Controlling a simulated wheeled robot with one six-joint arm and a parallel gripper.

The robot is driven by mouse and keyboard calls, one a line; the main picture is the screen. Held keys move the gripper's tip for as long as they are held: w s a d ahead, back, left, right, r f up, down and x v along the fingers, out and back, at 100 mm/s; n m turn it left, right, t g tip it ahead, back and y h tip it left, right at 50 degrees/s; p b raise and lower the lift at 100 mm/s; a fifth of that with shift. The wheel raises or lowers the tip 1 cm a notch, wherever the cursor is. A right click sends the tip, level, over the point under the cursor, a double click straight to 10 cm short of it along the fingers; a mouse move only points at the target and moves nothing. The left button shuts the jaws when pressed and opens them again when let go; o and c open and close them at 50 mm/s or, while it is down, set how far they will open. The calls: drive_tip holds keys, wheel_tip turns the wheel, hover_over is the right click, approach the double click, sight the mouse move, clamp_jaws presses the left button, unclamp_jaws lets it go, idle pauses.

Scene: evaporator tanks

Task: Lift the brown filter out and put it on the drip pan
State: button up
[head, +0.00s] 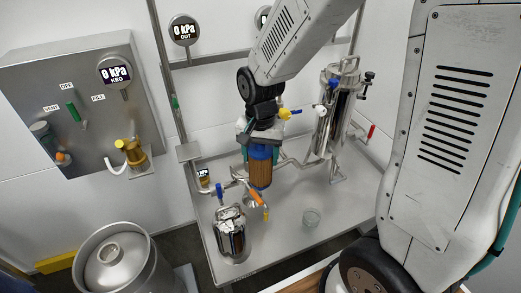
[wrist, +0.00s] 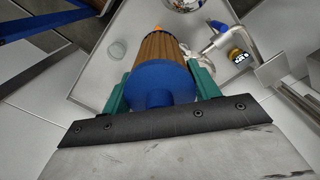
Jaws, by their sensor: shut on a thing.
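The brown filter (head: 259,174) has a pleated brown body and a blue cap, and hangs upright under my gripper (head: 262,150) above the metal table. In the wrist view my gripper (wrist: 163,97) has its green fingers shut on the blue cap of the filter (wrist: 160,52), with the brown body pointing away. An open steel vessel (head: 231,234) stands at the table's front left, below and left of the filter. I cannot make out which surface is the drip pan.
A tall steel tank (head: 335,110) with valves stands at the back right. A small clear cup (head: 311,217) sits on the table (head: 290,245). A keg (head: 122,262) stands at lower left.

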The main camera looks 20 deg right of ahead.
sight(263, 149)
drive_tip(key=shift+s, duration=0.35)
drive_tip(key=shift+d, duration=0.15)
drive_tip(key=shift+r, duration=0.2)
drive_tip(key=shift+r, duration=1.3)
drive_tip(key=shift+f, duration=0.1)
drive_tip(key=shift+f, duration=1.65)
